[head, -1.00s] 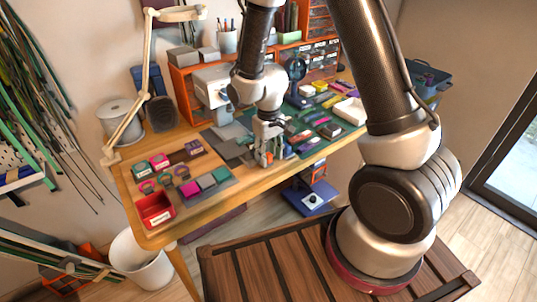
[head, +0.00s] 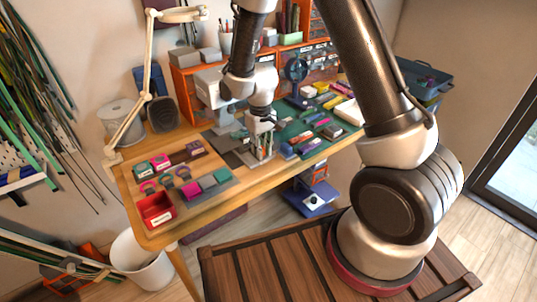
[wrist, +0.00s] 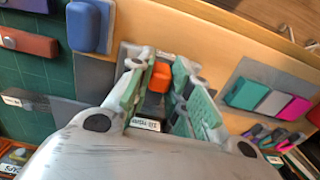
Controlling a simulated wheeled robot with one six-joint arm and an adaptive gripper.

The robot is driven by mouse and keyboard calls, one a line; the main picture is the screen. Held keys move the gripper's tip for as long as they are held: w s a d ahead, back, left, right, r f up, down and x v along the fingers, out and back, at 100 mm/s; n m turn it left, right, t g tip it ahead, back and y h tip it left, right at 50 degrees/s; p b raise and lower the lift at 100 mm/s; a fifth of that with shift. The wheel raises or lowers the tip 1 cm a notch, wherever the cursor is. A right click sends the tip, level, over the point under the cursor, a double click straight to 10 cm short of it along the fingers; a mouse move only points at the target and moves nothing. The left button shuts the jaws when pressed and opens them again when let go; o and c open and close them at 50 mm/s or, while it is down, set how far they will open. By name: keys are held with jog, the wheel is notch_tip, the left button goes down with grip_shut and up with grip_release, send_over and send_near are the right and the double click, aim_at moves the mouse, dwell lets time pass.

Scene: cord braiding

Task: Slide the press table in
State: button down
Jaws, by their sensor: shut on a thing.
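My gripper (head: 262,154) is low over the front middle of the workbench, fingers pointing down. In the wrist view, its green-padded fingers (wrist: 161,82) stand on both sides of a small orange knob (wrist: 160,77) and are shut on it. The knob appears to be the handle of the press table, which lies mostly hidden under the gripper; a labelled plate edge shows just below the knob. A pale grey machine that looks like the press (head: 206,88) stands behind, partly hidden by my arm.
A green mat with several coloured blocks (head: 312,143) lies to the right. A red bin (head: 156,209) and a grey tray with coloured pieces (head: 207,184) lie to the left. A desk lamp (head: 149,60) stands at the left rear. Bare wood runs along the front edge.

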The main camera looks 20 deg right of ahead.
aim_at(247, 135)
jog(key=w+a, duration=0.1)
jog(key=w, duration=0.4)
jog(key=w+a, duration=0.1)
jog(key=w, duration=0.2)
jog(key=shift+w+a, duration=0.15)
jog(key=shift+a, duration=0.2)
jog(key=c, duration=1.3)
grip_release()
notch_tip(247, 135, up, 12)
